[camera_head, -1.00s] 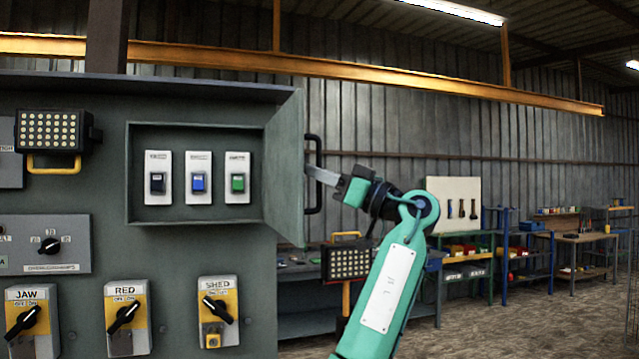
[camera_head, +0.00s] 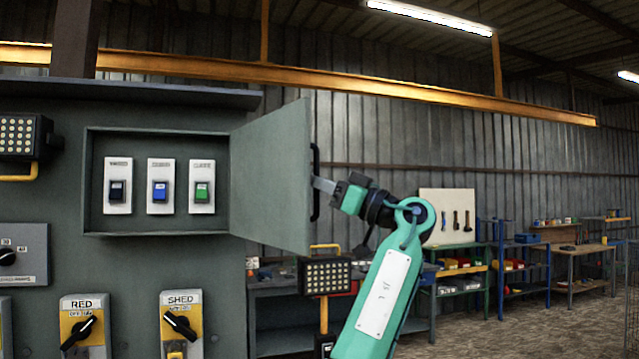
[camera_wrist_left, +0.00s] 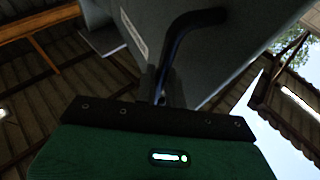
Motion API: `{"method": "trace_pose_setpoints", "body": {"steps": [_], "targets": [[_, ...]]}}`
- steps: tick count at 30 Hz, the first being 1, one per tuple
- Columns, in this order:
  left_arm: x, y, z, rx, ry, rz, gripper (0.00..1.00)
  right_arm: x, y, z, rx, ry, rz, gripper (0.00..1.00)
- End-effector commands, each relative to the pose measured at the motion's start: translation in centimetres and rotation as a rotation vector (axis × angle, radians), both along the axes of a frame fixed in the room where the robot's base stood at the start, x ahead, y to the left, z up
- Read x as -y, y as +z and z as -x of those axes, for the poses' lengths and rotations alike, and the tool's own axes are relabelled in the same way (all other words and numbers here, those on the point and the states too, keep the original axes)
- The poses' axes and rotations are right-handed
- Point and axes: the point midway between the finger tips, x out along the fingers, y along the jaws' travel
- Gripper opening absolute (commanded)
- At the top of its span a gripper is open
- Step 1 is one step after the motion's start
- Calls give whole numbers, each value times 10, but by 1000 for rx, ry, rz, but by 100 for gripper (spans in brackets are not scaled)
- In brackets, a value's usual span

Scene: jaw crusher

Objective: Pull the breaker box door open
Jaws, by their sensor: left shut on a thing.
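The grey breaker box (camera_head: 100,145) is open at the front. Three breakers show inside, one black (camera_head: 117,188), one blue (camera_head: 160,188) and one green (camera_head: 202,188). Its door (camera_head: 270,175) is hinged on the right side and stands swung outward. A black bar handle (camera_head: 315,160) is on the door's outer face. My left gripper (camera_head: 319,185) is shut on the handle from the right; the door edge partly hides the fingers. In the left wrist view the dark handle (camera_wrist_left: 183,35) runs down to the gripper (camera_wrist_left: 158,95). My right gripper is not in view.
Rotary switches marked RED (camera_head: 82,328) and SHED (camera_head: 181,325) sit on the panel below the box. A work lamp (camera_head: 325,277) stands behind the door's lower edge. Shelves and a workbench (camera_head: 585,250) are far off at the right, beyond open floor.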

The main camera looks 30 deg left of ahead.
Motion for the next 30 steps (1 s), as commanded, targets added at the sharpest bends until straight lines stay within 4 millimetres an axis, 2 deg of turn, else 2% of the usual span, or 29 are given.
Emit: {"method": "trace_pose_setpoints", "body": {"steps": [2, 3, 6, 17, 20, 30], "targets": [[-2, 0, 0, 0, 1, 3, 0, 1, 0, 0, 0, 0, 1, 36], [-2, 0, 0, 0, 1, 3, 17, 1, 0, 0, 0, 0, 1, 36], [-1, 1, 0, 1, 1, 2, 32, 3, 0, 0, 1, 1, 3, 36], [6, -3, 0, 1, -1, 1, 32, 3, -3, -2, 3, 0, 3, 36], [18, -10, -2, 0, -1, 1, 32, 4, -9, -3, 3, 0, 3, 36], [89, -40, -9, 0, -1, 2, 32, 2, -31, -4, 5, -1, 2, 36]]}}
